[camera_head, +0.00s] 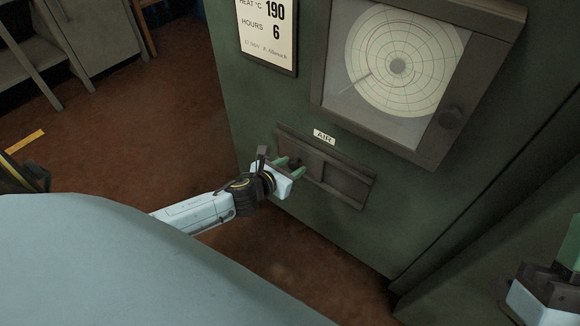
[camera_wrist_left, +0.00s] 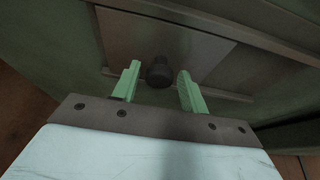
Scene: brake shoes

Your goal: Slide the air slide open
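The air slide's frame (camera_head: 352,166) is set low in the green cabinet front, under a small "AIR" label (camera_head: 324,136). In the left wrist view, the slide plate (camera_wrist_left: 205,50) carries a dark round knob (camera_wrist_left: 159,72). My left gripper (camera_head: 291,168) is at the left part of the slide. Its green fingers (camera_wrist_left: 158,88) are open, one on each side of the knob, with gaps visible on both sides. My right gripper (camera_head: 560,262) shows only partly at the right edge of the head view; its fingers are cut off.
Grey shelving (camera_head: 60,50) stands at the far left.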

